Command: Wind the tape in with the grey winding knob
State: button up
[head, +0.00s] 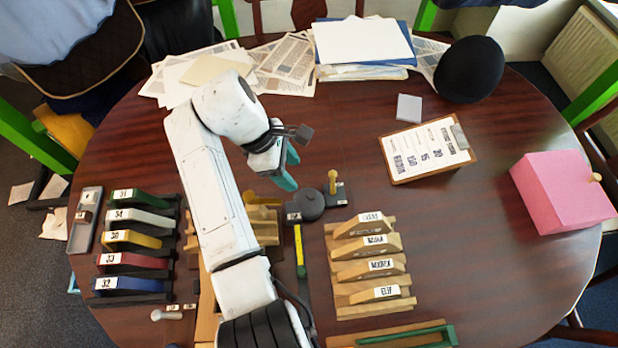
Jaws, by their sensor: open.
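A dark grey round tape case (309,204) lies on the table right of my arm, with a small white label at its left edge. The yellow tape (299,246) runs out from near the case toward the front of the table, along a dark strip. I cannot make out the grey winding knob clearly against the case. My gripper (289,168), with teal fingers, is open and empty. In the picture it shows just above and left of the tape case, apart from it; its height over the table is hard to judge.
A dark block with a yellowish upright peg (333,182) stands right beside the case. A wooden rack (345,297) with several name-labelled pieces is to the right. Several numbered coloured pieces (130,236) stand at left. My arm hides part of the table.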

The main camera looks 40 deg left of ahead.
aim_at(311, 193)
jog(key=x, duration=1)
grip_shut()
dwell(0.4)
